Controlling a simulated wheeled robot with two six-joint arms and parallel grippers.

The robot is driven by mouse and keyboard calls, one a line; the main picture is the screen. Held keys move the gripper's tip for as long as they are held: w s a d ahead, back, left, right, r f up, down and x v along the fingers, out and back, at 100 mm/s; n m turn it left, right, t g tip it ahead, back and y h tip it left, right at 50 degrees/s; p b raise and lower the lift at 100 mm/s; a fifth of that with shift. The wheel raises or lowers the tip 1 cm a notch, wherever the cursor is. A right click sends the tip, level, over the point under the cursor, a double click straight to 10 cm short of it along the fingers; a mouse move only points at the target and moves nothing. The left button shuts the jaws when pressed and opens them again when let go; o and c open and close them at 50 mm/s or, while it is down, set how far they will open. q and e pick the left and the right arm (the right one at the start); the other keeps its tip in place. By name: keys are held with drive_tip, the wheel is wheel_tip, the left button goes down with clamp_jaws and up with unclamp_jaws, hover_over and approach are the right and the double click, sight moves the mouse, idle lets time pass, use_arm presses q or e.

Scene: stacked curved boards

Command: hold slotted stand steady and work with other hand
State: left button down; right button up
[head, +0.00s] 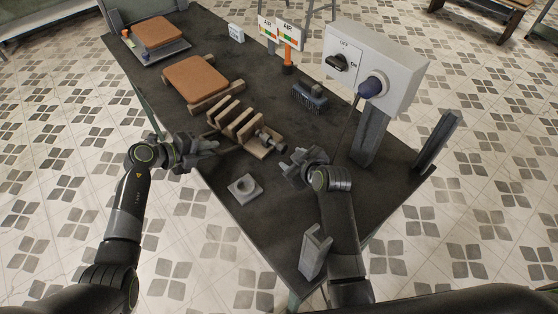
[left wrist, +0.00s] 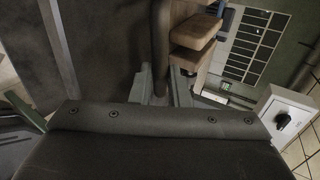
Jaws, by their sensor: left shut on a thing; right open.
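The wooden slotted stand (head: 240,127) sits mid-table, with several upright slats and a peg-like part with a dark end (head: 268,139) at its right end. In the head view my left gripper (head: 212,144) is at the stand's near left side, shut on it; the exact contact is hard to see. The left wrist view shows wooden parts (left wrist: 196,32) close up at the top. My right gripper (head: 290,164) is open, apart from the stand, to the right of and nearer than its peg end.
Brown curved boards (head: 196,79) lie on a wooden rack behind the stand, with another (head: 160,31) at the far left. A grey block with a round hole (head: 244,188) lies in front. A brush (head: 311,95) and a switch box (head: 375,65) stand right. Bare tabletop (head: 215,190) lies near.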

drive_tip(key=shift+y, duration=0.4)
drive_tip(key=a, duration=0.4)
drive_tip(key=shift+s+r, duration=0.25)
drive_tip(key=shift+s, duration=0.15)
drive_tip(key=shift+s+d+r, duration=0.1)
drive_tip(key=shift+s+d, duration=0.25)
drive_tip(key=shift+s, duration=0.5)
drive_tip(key=shift+s+d+r, duration=0.1)
drive_tip(key=shift+s+d, duration=0.2)
drive_tip(key=shift+s, duration=0.5)
drive_tip(key=shift+s+d+r, duration=0.1)
drive_tip(key=shift+s+d, duration=0.25)
drive_tip(key=shift+s, duration=0.5)
drive_tip(key=shift+s+d, duration=0.45)
drive_tip(key=shift+s, duration=0.05)
drive_tip(key=shift+s+d, duration=0.6)
drive_tip(key=shift+s, duration=0.25)
drive_tip(key=shift+s+d, duration=0.55)
drive_tip(key=shift+s, duration=0.25)
drive_tip(key=shift+s+d, duration=0.6)
drive_tip(key=shift+s, duration=0.25)
drive_tip(key=shift+s+d, duration=2.45)
drive_tip(key=shift+d, duration=0.05)
